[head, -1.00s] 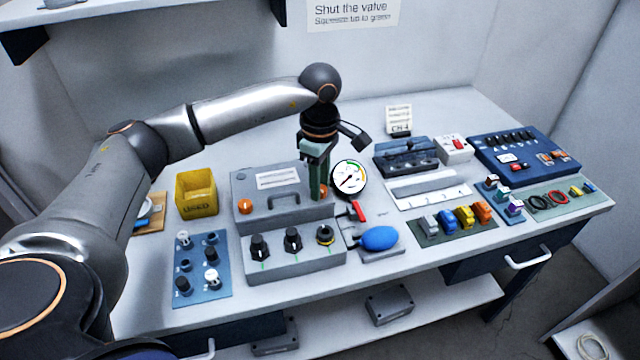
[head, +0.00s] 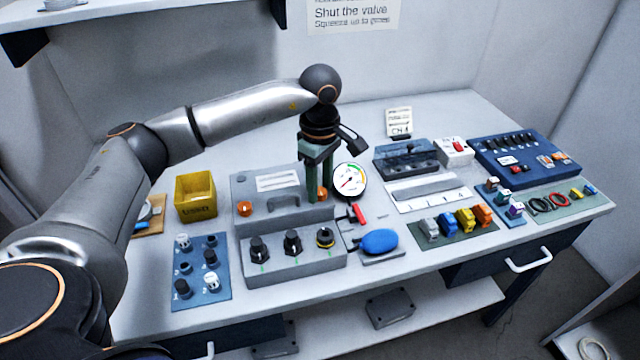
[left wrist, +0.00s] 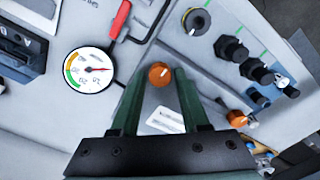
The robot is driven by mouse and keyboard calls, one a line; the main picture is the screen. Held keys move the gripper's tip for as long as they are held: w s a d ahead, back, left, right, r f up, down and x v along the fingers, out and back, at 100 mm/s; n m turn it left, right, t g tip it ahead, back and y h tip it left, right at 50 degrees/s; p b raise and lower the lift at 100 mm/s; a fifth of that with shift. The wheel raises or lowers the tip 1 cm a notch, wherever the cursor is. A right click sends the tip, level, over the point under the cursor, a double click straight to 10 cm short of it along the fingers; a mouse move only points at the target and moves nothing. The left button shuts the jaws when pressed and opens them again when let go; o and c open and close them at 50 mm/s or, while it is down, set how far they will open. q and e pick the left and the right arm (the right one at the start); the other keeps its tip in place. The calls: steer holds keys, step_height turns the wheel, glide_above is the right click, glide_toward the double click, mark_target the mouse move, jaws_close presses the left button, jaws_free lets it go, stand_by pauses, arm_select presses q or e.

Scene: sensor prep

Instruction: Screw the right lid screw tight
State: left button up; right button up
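The right lid screw (head: 322,192) is an orange knob on the front right of the grey lidded box (head: 283,212). It also shows in the left wrist view (left wrist: 160,74), between the fingertips of my left gripper (left wrist: 159,82). That gripper (head: 317,194) points down over the screw. Its two green fingers are apart, one on each side, with a gap to the screw in the wrist view. How far down the fingertips reach is hard to tell. The left lid screw (head: 244,208) is also orange and stands free. My right gripper is not in view.
A round gauge (head: 350,180) and a red-handled valve (head: 358,212) stand close to the right of the fingers. A blue bulb (head: 379,241) lies in front. The knob block (head: 293,262) is before the box, and a yellow bin (head: 196,195) is left.

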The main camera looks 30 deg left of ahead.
mark_target(320, 191)
arm_select(q)
steer(key=shift+o, duration=1.3)
step_height(320, 191, up, 12)
steer(key=shift+r, duration=0.25)
